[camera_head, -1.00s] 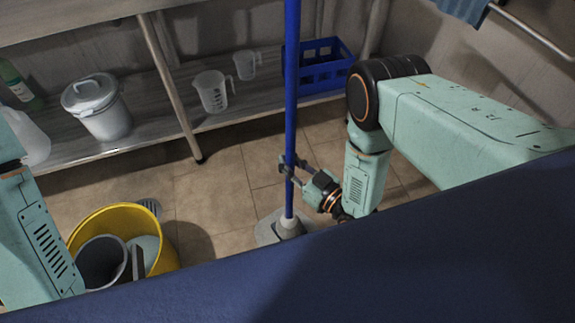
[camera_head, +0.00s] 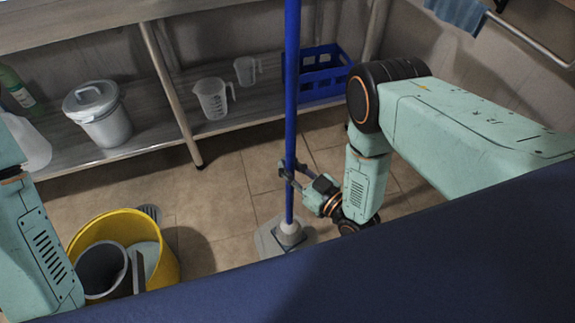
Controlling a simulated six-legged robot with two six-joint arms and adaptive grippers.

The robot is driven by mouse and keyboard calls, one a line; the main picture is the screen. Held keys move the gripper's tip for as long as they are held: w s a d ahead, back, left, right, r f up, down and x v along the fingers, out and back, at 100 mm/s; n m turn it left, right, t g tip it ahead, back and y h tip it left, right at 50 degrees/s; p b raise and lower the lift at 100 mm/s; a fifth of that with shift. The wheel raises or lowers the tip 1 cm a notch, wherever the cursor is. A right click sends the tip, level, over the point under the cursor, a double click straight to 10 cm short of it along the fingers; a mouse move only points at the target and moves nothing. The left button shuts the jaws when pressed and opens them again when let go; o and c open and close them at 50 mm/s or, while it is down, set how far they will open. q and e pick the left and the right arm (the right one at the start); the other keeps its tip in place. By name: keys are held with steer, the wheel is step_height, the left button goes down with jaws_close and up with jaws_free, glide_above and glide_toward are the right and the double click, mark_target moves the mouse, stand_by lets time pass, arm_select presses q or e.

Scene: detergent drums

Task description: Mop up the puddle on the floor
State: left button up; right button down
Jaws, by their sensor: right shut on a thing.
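A mop with a blue handle (camera_head: 291,90) stands upright in the middle of the head view. Its grey-white mop head (camera_head: 287,236) is low on the tiled floor, its near part cut off by my dark blue body. My right gripper (camera_head: 288,170) is shut on the mop handle, a little above the mop head. No puddle can be made out on the visible floor (camera_head: 225,190). My left arm (camera_head: 40,240) comes in at the left edge; its gripper is not in view.
Open floor lies between bucket and mop.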

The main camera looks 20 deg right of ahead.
stand_by(0.3)
steer(key=f+b, duration=0.1)
steer(key=w+f+b, duration=0.1)
steer(key=f+b, duration=0.1)
steer(key=shift+a+f, duration=0.1)
steer(key=shift+a, duration=0.1)
steer(key=shift+s+a, duration=0.1)
